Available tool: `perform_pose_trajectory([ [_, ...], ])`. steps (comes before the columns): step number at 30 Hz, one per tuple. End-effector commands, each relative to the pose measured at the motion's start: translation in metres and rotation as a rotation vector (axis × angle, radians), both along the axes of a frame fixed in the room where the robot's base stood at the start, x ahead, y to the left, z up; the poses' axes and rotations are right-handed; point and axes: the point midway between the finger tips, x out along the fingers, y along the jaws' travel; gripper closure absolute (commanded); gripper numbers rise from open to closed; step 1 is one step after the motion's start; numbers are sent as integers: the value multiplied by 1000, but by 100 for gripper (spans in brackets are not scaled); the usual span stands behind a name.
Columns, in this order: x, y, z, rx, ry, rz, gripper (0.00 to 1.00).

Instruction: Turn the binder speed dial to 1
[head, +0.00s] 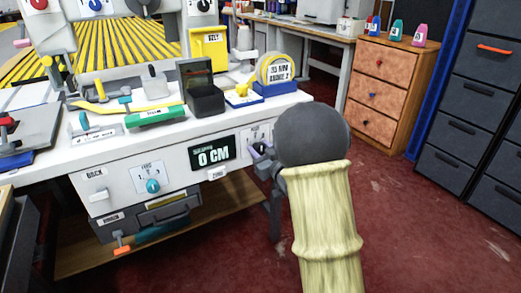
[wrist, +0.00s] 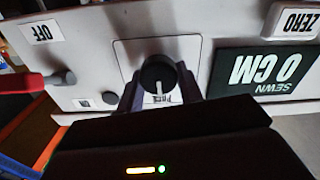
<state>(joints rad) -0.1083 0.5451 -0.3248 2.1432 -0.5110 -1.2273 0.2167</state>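A black round dial (wrist: 158,72) with a pale pointer sits on a white plate in the wrist view, which is upside down. The pointer points toward the bottom of that picture; the dial's printing is partly covered by my gripper. In the head view its plate (head: 257,131) is right of the display, and my arm hides much of it. My gripper (wrist: 160,93) has one finger on each side of the dial, very close; I cannot tell whether they touch. A teal dial (head: 153,186) with numbers sits left of the display; its heading is too small to read surely.
The display (head: 211,153) reads 0 CM, with a ZERO button (head: 216,174) below it. An OFF label (wrist: 42,33) and a red-handled lever (wrist: 30,82) are at the left in the wrist view. A tape roll (head: 276,70) and a black box (head: 203,93) stand on the tabletop above.

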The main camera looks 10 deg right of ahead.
Motion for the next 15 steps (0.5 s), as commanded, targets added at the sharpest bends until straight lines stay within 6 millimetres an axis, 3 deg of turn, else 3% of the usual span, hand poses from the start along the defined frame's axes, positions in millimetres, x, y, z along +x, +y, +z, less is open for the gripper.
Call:
perform_pose_trajectory([
  [15,0,1,-2,-70,-21,1,86],
])
